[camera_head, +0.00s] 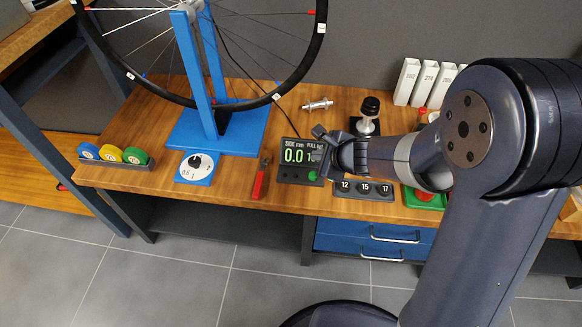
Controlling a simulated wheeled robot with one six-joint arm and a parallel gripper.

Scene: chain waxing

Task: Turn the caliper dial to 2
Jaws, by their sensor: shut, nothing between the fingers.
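The caliper dial (188,172) is a white round face on a small blue base, on the wooden bench below the blue wheel stand. A black knob (196,161) sits on it. I can read 0.5 and 1 on its lower part; other marks and where the knob points are too small to tell. My gripper (318,146) is shut and empty, in front of the display at the bench's middle. It is well to the right of the dial and apart from it. The display (292,156) reads 0.0 under "SIDE mm"; my gripper hides its right part.
A blue stand (218,138) holds a wheel (262,101) behind the dial. Coloured tape rolls (110,153) stand left of the dial. A rack marked 12, 15, 17 (365,190) is below my gripper. Bare bench lies around the dial.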

